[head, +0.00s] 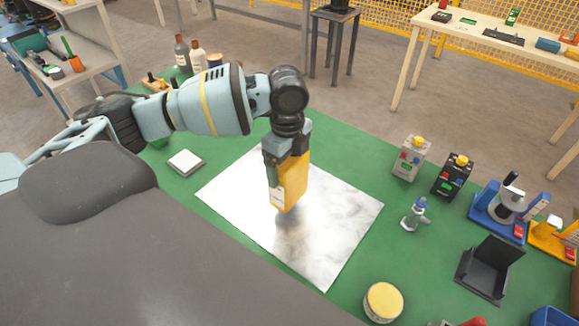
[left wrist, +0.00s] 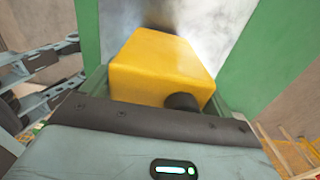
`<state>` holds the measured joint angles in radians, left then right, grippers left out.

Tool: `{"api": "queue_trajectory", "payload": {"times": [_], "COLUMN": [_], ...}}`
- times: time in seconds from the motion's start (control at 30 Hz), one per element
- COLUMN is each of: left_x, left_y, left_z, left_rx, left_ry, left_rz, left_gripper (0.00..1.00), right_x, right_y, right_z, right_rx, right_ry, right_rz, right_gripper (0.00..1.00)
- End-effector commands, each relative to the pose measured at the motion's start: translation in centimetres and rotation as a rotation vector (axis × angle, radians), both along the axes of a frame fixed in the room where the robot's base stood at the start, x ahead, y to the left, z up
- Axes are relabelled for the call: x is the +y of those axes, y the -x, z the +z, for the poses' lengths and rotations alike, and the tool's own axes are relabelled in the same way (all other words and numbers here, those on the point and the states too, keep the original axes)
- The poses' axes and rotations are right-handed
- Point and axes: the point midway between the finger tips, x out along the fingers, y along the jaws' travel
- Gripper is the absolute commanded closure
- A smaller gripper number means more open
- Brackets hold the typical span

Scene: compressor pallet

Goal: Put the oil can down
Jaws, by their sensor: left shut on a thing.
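The oil can (head: 288,185) is a yellow block-shaped can with a pale label on its side. My left gripper (head: 287,148) points down and is shut on its upper part. The can is roughly upright over the middle of a shiny metal sheet (head: 340,215). A blurred dark reflection shows under it; I cannot tell whether its bottom touches the sheet. In the left wrist view the yellow can (left wrist: 160,72) fills the middle, with a black cap (left wrist: 183,102) near the gripper. My right gripper is not in view.
The sheet lies on a green table top (head: 340,145). A white square block (head: 186,162) is left of it. The sheet around the can is clear.

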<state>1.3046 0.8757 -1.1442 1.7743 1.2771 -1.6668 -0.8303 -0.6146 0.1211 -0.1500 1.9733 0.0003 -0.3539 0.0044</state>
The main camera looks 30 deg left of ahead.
Motion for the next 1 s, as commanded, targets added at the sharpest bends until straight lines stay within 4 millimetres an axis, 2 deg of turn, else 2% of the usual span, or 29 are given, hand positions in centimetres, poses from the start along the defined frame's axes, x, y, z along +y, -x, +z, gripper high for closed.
{"api": "queue_trajectory", "payload": {"times": [0.1,0.37,0.5,0.73,1.0], "left_x": [0.5,0.8,1.3,1.2,1.2], "left_y": [-1.1,-1.5,-2.3,-2.1,-2.1], "left_z": [0.0,0.1,-0.1,-3.1,-3.5], "left_rx": [-0.003,-0.005,-0.005,-0.005,-0.007], "left_ry": [0.001,0.001,0.001,0.0,0.002], "left_rz": [0.0,-0.001,0.002,0.0,0.0], "left_gripper": [0.85,0.85,0.85,0.85,0.85], "right_x": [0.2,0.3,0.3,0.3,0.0], "right_y": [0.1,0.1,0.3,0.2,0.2], "right_z": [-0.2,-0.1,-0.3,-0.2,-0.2], "right_rx": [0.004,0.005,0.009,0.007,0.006], "right_ry": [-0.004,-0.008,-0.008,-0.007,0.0], "right_rz": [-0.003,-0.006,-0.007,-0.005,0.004], "right_gripper": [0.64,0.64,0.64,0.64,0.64]}}
